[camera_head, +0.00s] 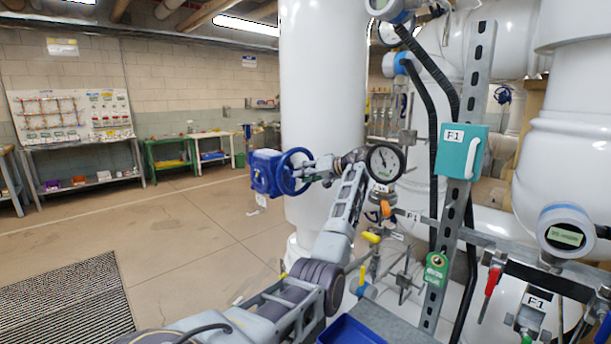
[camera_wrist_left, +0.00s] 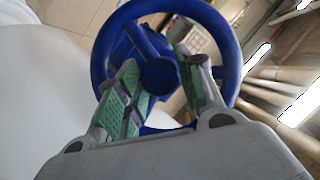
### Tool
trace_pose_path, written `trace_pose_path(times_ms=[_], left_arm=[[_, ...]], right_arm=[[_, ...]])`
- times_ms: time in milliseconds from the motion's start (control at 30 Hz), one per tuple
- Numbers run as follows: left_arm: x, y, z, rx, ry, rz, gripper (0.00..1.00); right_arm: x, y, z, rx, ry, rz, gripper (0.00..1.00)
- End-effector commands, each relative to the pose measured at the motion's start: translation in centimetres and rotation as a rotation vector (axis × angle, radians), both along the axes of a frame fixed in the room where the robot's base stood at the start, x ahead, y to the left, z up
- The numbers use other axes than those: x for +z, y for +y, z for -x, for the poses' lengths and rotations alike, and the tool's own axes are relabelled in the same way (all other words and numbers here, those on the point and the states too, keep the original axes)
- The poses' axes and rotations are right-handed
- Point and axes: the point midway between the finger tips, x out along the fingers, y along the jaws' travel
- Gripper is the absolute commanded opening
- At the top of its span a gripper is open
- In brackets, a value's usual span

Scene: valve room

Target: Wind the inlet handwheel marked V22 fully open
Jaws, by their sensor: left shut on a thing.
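A blue handwheel (camera_head: 297,151) stands at the front of a blue valve body (camera_head: 263,172), left of the thick white pipe in the head view. A small white tag (camera_head: 261,200) hangs below the body; its marking is too small to read. My left gripper (camera_head: 312,172) reaches the wheel from the right. In the left wrist view, the wheel rim (camera_wrist_left: 231,62) surrounds the green-padded fingers of my left gripper (camera_wrist_left: 160,84). They are shut on the handwheel inside its rim, near the hub; the exact contact is partly hidden. My right gripper is out of view.
The large white pipe (camera_head: 322,80) stands close behind my left arm. A round gauge (camera_head: 385,162) is close to my wrist. A slotted steel post (camera_head: 463,200) with a teal box (camera_head: 462,153) stands right. Open floor (camera_head: 190,235) lies left of the valve.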

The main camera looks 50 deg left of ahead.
Motion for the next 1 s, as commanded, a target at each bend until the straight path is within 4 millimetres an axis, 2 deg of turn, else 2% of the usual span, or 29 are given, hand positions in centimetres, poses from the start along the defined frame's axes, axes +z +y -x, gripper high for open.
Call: trace_pose_path(times_ms=[267, 600, 1000], left_arm=[[-0.4, 0.0, 0.2, 0.003, -0.261, -0.024, 0.00], [-0.5, -0.1, 0.2, 0.002, -0.544, -0.055, 0.00], [-0.4, 0.0, 0.3, 0.002, -0.773, -0.080, 0.00]], right_arm=[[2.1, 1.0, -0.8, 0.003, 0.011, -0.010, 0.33], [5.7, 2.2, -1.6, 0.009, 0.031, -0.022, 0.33], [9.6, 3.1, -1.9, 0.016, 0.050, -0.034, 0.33]])
